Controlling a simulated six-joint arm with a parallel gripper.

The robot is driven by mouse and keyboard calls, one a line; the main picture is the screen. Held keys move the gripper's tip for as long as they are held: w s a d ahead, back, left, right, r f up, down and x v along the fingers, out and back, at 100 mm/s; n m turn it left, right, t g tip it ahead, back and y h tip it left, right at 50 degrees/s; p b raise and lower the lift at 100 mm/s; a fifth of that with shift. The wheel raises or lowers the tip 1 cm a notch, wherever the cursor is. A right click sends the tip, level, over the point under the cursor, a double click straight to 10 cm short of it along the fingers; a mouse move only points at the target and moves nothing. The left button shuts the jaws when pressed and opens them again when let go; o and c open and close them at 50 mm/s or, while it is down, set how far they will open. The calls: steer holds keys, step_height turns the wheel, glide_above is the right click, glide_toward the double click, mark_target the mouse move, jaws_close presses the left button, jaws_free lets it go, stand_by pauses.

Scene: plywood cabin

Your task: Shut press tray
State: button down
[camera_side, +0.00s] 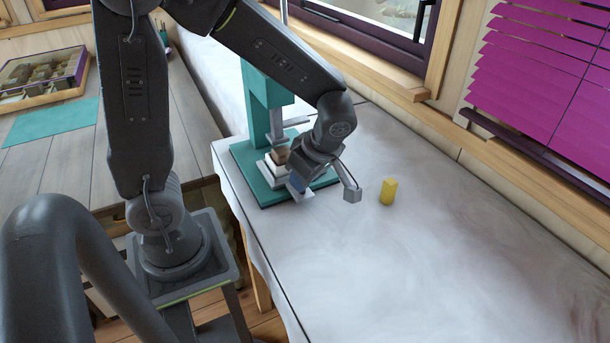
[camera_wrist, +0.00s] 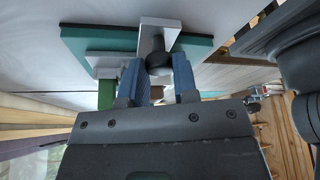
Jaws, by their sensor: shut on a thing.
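The teal press (camera_side: 257,117) stands on the covered table, its teal base (camera_side: 248,172) under it. Its pale tray (camera_side: 301,196) sticks out at the front of the base, toward my gripper. A small brown block (camera_side: 280,155) sits on the pale part under the ram. My gripper (camera_side: 298,186) is low at the front of the press. In the wrist view, its blue fingers (camera_wrist: 159,62) close on the tray's dark knob (camera_wrist: 159,61), in front of the pale tray front (camera_wrist: 158,35). My wrist hides part of the tray in the side view.
A window and magenta blind (camera_side: 545,70) line the wall behind. A teal mat (camera_side: 52,122) and a framed box (camera_side: 45,75) lie on the wooden table at left.

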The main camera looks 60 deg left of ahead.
steer(key=shift+a, duration=1.7)
steer(key=c, duration=0.9)
jaws_free()
steer(key=v, duration=1.3)
steer(key=shift+w+d+r, duration=0.1)
steer(key=shift+d+r, duration=0.15)
steer(key=shift+r, duration=0.1)
